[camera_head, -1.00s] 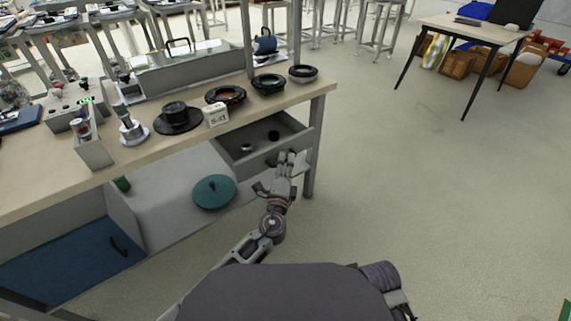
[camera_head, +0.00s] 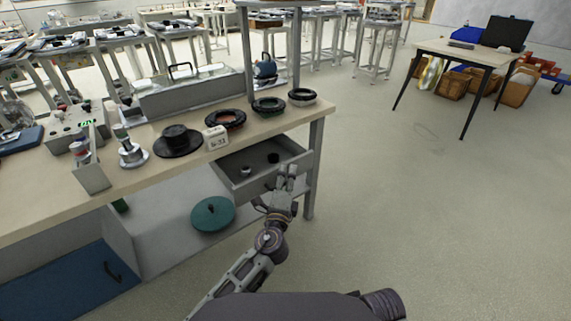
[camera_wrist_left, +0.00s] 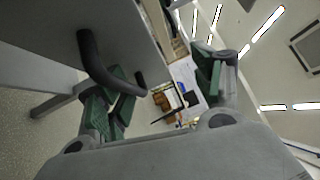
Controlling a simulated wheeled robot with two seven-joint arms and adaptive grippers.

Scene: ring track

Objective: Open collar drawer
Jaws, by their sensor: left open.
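The grey drawer (camera_head: 238,186) under the bench top stands open, with a small dark piece (camera_head: 273,158) and a small light metal piece (camera_head: 246,171) inside. My left gripper (camera_head: 287,172) is at the drawer's front, near its right end. In the left wrist view the dark curved handle (camera_wrist_left: 92,60) on the grey drawer front runs down beside the left finger. The left gripper (camera_wrist_left: 160,85) is open there, its green-padded fingers wide apart. Whether a finger touches the handle is unclear. My right gripper is not in view.
The bench top (camera_head: 60,195) carries several dark rings, a black hat-shaped piece (camera_head: 177,138) and a small number sign (camera_head: 216,138). A teal lidded disc (camera_head: 212,213) lies on the lower shelf near a blue panel (camera_head: 70,285).

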